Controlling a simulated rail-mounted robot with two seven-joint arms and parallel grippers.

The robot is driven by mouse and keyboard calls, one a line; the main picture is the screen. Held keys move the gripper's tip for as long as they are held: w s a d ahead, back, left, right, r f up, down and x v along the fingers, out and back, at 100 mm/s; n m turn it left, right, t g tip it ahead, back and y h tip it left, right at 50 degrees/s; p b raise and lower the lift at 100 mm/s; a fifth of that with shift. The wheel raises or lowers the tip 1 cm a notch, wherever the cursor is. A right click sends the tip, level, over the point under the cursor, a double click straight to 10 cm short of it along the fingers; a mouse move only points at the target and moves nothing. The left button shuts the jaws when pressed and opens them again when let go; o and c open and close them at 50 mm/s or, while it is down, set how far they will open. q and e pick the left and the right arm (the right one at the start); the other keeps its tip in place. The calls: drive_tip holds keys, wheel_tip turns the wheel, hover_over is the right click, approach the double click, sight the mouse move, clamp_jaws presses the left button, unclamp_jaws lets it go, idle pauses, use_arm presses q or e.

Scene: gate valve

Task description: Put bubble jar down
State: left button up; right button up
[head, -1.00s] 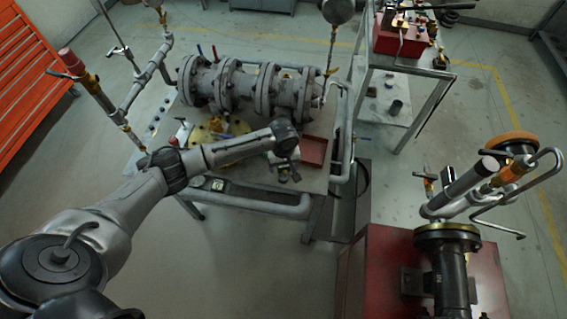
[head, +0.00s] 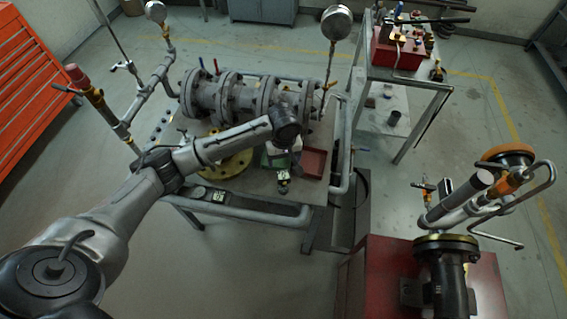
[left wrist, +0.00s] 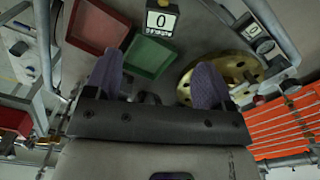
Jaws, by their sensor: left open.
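My left gripper (left wrist: 150,90) has two purple fingers standing wide apart in the left wrist view. A small dark shape shows low between the fingers, and I cannot tell what it is. In the head view the left gripper (head: 289,166) hangs over the front of the valve table, partly hidden by its own wrist. I cannot pick out the bubble jar with certainty in either view. A green tray (left wrist: 156,48) and a red tray (left wrist: 97,26) lie side by side beyond the fingertips. My right gripper is not in view.
A yellow flange disc (left wrist: 233,72) lies beside the green tray. A small display reading 0 (left wrist: 162,20) stands near the trays. The large grey valve (head: 245,95) fills the back of the table. A red pump base (head: 385,270) stands at the front right.

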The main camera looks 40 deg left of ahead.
use_arm(q)
drive_tip(key=s+d+f+m+t+h, duration=0.1)
drive_tip(key=s+d+f+m, duration=0.3)
drive_tip(key=s+d, duration=0.35)
drive_tip(key=s+d+f+m+t+h, duration=0.1)
drive_tip(key=s+d+f+m, duration=0.2)
drive_tip(key=s+d+m, duration=0.4)
drive_tip(key=s+a+r+y, duration=0.1)
drive_tip(key=s+a, duration=0.1)
drive_tip(key=s, duration=0.5)
drive_tip(key=s+a+r+m+t, duration=0.1)
drive_tip(key=s+a, duration=0.1)
drive_tip(key=s, duration=0.6)
drive_tip(key=shift+s+m+t+y, duration=0.3)
drive_tip(key=shift+y, duration=0.1)
